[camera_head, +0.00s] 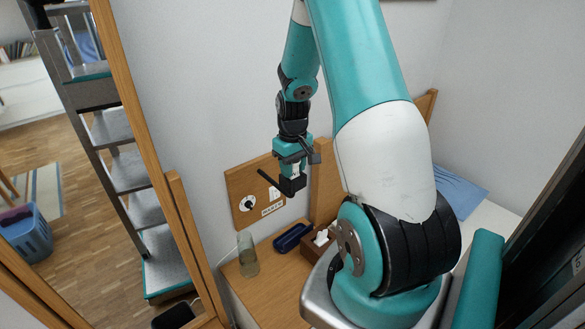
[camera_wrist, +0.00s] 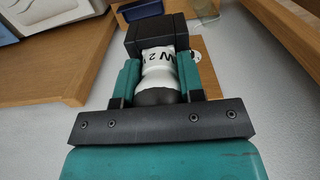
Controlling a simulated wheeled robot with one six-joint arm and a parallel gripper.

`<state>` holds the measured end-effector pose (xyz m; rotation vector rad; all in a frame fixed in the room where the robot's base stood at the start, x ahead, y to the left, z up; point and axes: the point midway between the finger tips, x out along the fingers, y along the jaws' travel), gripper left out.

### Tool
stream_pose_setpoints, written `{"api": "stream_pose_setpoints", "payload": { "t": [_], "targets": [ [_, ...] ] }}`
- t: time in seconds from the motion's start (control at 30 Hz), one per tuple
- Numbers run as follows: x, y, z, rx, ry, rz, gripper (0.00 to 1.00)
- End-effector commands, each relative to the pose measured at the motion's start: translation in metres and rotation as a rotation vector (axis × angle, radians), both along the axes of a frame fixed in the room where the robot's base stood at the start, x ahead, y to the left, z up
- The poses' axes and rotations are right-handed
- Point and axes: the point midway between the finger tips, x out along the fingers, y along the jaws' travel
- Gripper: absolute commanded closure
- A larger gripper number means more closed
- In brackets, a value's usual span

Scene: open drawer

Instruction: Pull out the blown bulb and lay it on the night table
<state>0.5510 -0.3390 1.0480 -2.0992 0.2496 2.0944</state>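The bulb (camera_wrist: 160,72) shows in the wrist view between my fingers. It has a white lettered body and a dark rounded end towards my palm. Its far end meets a black block (camera_wrist: 155,33) that looks like its holder. My gripper (camera_wrist: 158,75) has a teal finger against each side of the bulb, with no clear gap. In the head view my gripper (camera_head: 289,168) points down in front of the wooden wall panel (camera_head: 240,182), and the bulb cannot be made out there. The night table (camera_head: 275,290) stands below.
On the night table stand a glass (camera_head: 247,255), a dark blue tray (camera_head: 292,238) and a brown tissue box (camera_head: 316,246). Bare wood shows at the table's front. The wall is close behind my gripper. A wood-framed mirror (camera_head: 150,140) is at the left.

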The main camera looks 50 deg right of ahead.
Motion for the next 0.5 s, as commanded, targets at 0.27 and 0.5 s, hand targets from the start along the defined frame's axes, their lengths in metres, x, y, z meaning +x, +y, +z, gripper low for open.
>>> {"api": "stream_pose_setpoints", "payload": {
  "t": [0.27,0.5],
  "targets": [
    [-0.003,0.002,-0.003,0.007,0.010,0.001,1.00],
    [-0.002,0.002,0.006,0.006,0.008,0.000,1.00]
  ]
}}
